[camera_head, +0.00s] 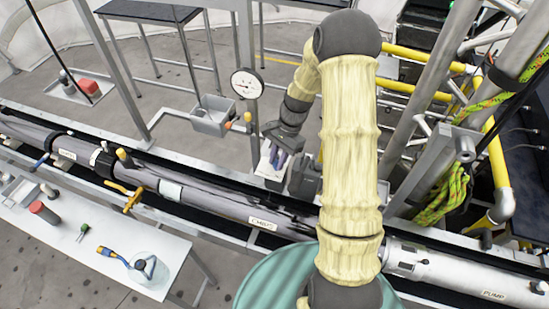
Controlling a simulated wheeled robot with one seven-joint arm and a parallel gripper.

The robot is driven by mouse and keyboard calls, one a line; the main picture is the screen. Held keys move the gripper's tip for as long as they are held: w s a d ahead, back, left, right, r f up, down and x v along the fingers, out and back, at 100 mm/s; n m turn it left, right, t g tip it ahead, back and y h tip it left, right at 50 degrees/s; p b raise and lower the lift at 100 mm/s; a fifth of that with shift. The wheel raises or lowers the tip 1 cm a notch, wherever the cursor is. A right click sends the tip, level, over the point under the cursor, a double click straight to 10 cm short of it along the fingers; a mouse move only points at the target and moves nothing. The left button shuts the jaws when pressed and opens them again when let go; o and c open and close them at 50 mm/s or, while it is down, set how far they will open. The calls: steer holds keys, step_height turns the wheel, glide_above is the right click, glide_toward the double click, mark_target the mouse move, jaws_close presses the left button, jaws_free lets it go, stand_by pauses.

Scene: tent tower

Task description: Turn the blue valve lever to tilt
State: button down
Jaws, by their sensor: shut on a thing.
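My gripper (287,165) is at the centre of the head view, low behind the long grey pipe (220,202). It is shut on a small bluish part (281,153) beside a white block (266,163). My own jaws and arm hide most of this part, so I cannot tell its shape or angle, or whether it is the valve lever. A separate small blue lever (40,161) sits on the pipe at the far left, well away from my gripper.
A pressure gauge (247,84) stands above a grey open box (212,116) left of my gripper. A white table (100,222) at lower left holds a red cylinder, a blue-yellow tool and a clear container. Metal posts and yellow pipes (498,165) crowd the right.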

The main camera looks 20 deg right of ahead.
steer(key=n, duration=0.1)
steer(key=d+n+g, duration=0.1)
steer(key=n, duration=0.1)
steer(key=shift+w+d+h, duration=0.1)
steer(key=shift+w+h, duration=0.05)
steer(key=shift+h, duration=0.25)
steer(key=shift+d+n+h, duration=0.3)
steer(key=shift+d+n, duration=0.15)
steer(key=shift+n, duration=0.65)
steer(key=c, duration=1.3)
jaws_free()
steer(key=b+v, duration=0.4)
steer(key=v, duration=1.3)
steer(key=shift+w+b, duration=0.3)
steer(key=shift+b, duration=0.05)
steer(key=shift+r, duration=0.1)
